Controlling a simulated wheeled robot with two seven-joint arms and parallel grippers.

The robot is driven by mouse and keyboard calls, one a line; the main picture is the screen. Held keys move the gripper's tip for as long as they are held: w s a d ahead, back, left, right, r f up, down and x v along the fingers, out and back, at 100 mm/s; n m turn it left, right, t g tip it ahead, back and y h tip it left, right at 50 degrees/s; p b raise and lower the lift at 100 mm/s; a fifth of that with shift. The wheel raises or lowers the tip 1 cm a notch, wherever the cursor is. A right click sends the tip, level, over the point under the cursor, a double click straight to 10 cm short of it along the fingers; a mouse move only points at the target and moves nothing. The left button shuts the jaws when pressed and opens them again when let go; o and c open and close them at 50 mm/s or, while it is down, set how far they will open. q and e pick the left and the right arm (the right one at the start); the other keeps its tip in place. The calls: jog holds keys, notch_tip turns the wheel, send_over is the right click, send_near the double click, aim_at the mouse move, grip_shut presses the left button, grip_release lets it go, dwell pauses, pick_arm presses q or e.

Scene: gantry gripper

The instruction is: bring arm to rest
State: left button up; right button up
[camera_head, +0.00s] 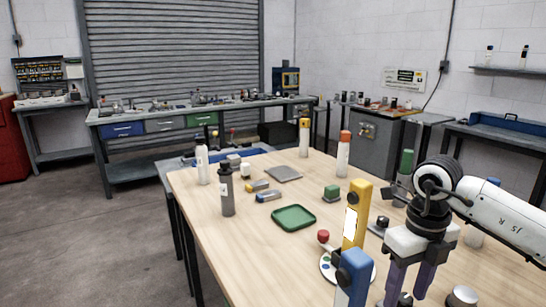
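My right arm (490,212) comes in from the right, over the right side of the wooden table (255,255). Its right gripper (407,285) points down, with two dark purple fingers standing apart and a gap between them. It looks open and empty. The fingertips are close to the bottom edge of the view, and a small dark round thing shows low near them; whether they touch is unclear. My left gripper and arm are not in view.
A yellow upright piece (357,215) and a blue one (353,275) stand just left of my gripper. A green tray (293,217), dark grey bottle (227,192), white bottle (202,165) and orange-capped bottle (343,155) stand farther off. The table's front left is clear.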

jog(key=n, duration=0.4)
jog(key=shift+b, duration=0.4)
jog(key=n, duration=0.5)
jog(key=shift+b, duration=0.35)
